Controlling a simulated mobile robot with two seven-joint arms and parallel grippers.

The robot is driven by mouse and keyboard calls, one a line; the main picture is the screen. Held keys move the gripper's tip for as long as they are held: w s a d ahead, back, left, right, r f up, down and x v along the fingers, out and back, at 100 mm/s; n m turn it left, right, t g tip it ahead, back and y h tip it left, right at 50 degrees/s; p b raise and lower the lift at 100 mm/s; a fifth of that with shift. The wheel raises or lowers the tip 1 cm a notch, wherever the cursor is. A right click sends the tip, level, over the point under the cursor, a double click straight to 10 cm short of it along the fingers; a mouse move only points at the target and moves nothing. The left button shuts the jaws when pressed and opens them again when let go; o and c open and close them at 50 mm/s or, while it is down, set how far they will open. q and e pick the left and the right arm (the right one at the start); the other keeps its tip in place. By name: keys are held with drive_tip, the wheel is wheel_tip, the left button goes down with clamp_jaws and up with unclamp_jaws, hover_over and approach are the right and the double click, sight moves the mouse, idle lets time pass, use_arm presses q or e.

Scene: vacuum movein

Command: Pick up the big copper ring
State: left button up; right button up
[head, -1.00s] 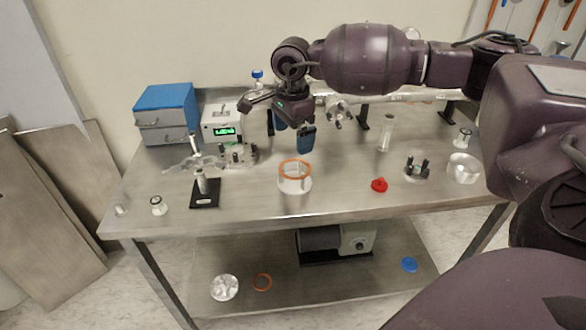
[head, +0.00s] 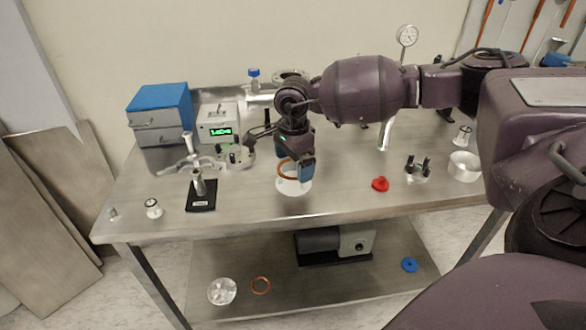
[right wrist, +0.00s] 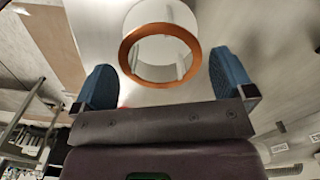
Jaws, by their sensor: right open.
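A big copper ring (head: 282,170) sits on top of a white, cup-like cylinder (head: 292,188) near the front middle of the table. In the right wrist view the ring (right wrist: 160,28) is seen as a full circle, with the hollow white cylinder behind it. My right gripper (head: 299,165) is over the ring and partly hides it in the head view. Its two blue fingers (right wrist: 163,78) are spread wide and empty, one to each side of the ring. The ring appears a little beyond the fingertips; contact cannot be told. My left gripper is not in view.
A red part (head: 380,184) and a two-post fixture (head: 418,170) stand to the right. A black stand (head: 201,195) is to the left. Bare tabletop surrounds the cylinder.

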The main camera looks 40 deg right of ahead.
drive_tip(key=shift+f, duration=0.25)
idle(0.4)
drive_tip(key=shift+c, duration=0.5)
drive_tip(key=c, duration=0.6)
